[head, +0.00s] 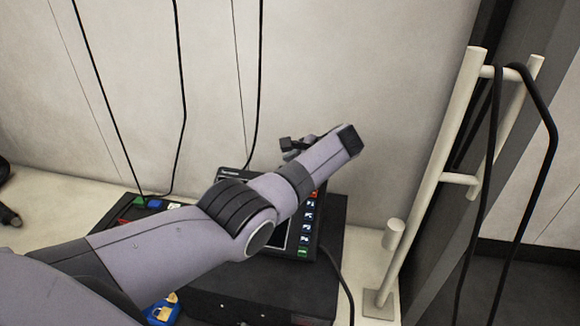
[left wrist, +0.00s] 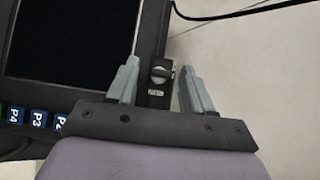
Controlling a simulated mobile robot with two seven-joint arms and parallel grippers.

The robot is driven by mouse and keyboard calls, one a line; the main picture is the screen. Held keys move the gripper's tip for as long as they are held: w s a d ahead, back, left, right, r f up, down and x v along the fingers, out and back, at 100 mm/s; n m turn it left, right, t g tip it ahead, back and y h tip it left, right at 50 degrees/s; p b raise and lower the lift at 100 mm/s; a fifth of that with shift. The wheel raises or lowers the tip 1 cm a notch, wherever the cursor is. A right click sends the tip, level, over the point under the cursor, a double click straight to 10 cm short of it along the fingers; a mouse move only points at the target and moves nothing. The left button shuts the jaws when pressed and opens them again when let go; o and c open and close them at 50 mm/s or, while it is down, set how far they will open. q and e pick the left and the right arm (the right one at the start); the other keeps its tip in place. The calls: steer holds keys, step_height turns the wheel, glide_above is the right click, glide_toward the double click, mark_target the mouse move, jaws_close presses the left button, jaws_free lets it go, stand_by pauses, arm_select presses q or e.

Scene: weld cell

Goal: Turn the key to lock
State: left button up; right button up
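A small key switch (left wrist: 160,71) with a grey raised key or knob sits on the dark frame of a control panel (left wrist: 150,35), above a small white label. In the left wrist view my left gripper (left wrist: 160,65) is open, one finger on each side of the switch, with gaps between. I cannot tell the key's exact turn position. In the head view the panel (head: 305,228) is partly covered by my left arm, the switch is hidden, and only a little of the left gripper (head: 290,148) shows beyond the arm. My right gripper is not in view.
The panel has a dark screen (left wrist: 75,35) and a row of labelled buttons (left wrist: 38,119). It rests on a dark box (head: 330,275) near the wall. A cream post rack (head: 440,170) with hanging black cables stands right. A blue and yellow padlock-like item (head: 163,309) lies below my arm.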

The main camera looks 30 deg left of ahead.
arm_select(q)
steer(key=shift+r, duration=0.1)
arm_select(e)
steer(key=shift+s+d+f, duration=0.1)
arm_select(q)
steer(key=shift+d+r, duration=0.2)
steer(key=p+v, duration=0.2)
steer(key=v, duration=0.3)
steer(key=shift+r, duration=0.1)
steer(key=shift+s+d+r+p, duration=0.15)
steer(key=shift+d+r+p, duration=0.2)
steer(key=shift+d, duration=0.2)
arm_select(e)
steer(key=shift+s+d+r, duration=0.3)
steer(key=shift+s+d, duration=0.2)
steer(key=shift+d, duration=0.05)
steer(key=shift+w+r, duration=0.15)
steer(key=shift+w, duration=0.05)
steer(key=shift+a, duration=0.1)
